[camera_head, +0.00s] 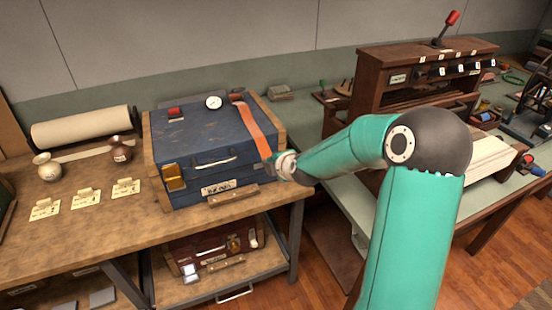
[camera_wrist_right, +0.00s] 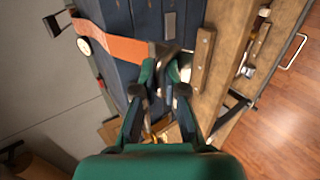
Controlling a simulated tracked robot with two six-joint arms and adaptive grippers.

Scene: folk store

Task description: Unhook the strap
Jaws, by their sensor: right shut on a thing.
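An orange strap (camera_head: 253,125) runs over the lid of a blue case (camera_head: 205,140) on a wooden bench, down towards its front right corner. In the right wrist view the strap (camera_wrist_right: 110,45) ends at a dark metal piece (camera_wrist_right: 168,55). My right gripper (camera_wrist_right: 164,80) is shut on this end piece, at the front of the case. In the head view the gripper (camera_head: 272,164) is small and partly hidden behind my wrist. Whether the end piece is still caught on the case cannot be told. My left gripper is not in view.
A round gauge (camera_head: 213,102) and a red piece (camera_head: 176,113) sit on the lid. Yellow tags (camera_head: 85,198) and two small jugs (camera_head: 47,166) stand left. A dark red case (camera_head: 215,248) is on the shelf below. A wooden cabinet (camera_head: 405,82) stands to the right.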

